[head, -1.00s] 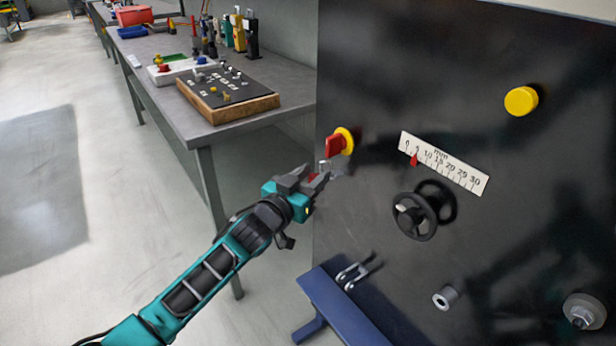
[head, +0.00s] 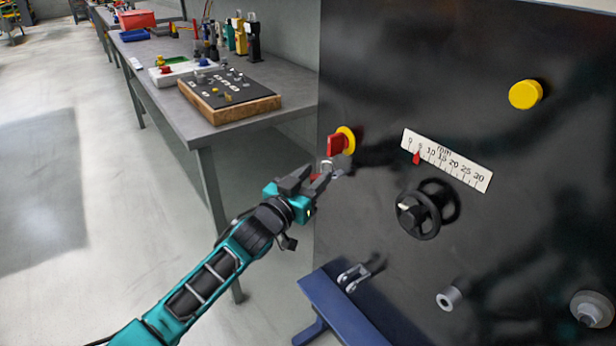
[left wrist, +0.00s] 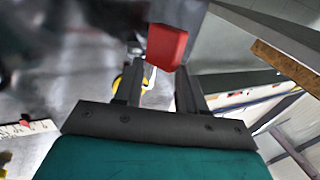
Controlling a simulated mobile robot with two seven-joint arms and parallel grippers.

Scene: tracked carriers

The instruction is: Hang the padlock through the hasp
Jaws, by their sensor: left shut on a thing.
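My left gripper (head: 318,184) is shut on the padlock, close to the dark panel. The padlock's red body shows between the fingers in the left wrist view (left wrist: 165,48). My right gripper is not in view.
The dark panel (head: 400,90) carries a ruler scale (head: 447,160), a black handwheel (head: 425,209) and a yellow button (head: 525,94). A silver fork (head: 353,277) is low down by the blue base (head: 340,310). A workbench (head: 170,95) stands left; floor between is clear.

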